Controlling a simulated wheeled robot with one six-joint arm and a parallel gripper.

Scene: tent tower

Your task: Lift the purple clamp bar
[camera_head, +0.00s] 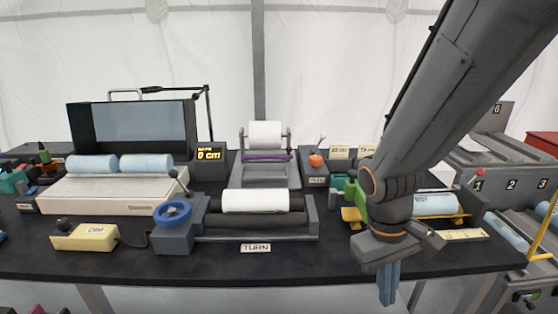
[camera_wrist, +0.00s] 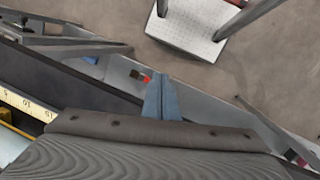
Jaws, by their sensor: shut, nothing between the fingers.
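The purple clamp bar (camera_head: 268,156) is a thin strip lying across a grey stand (camera_head: 265,176) at the back middle of the table, just below an upright-mounted white roll (camera_head: 265,135). Grey posts flank it at both ends. My gripper (camera_head: 388,290) hangs at the table's front edge, well to the right and nearer than the bar, with its blue fingers pointing down. The fingers also show in the wrist view (camera_wrist: 161,98), together and empty. The clamp bar does not show in the wrist view.
A roller unit labelled TURN (camera_head: 255,225), with a white roll and a blue hand wheel (camera_head: 173,213), stands in front of the bar.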

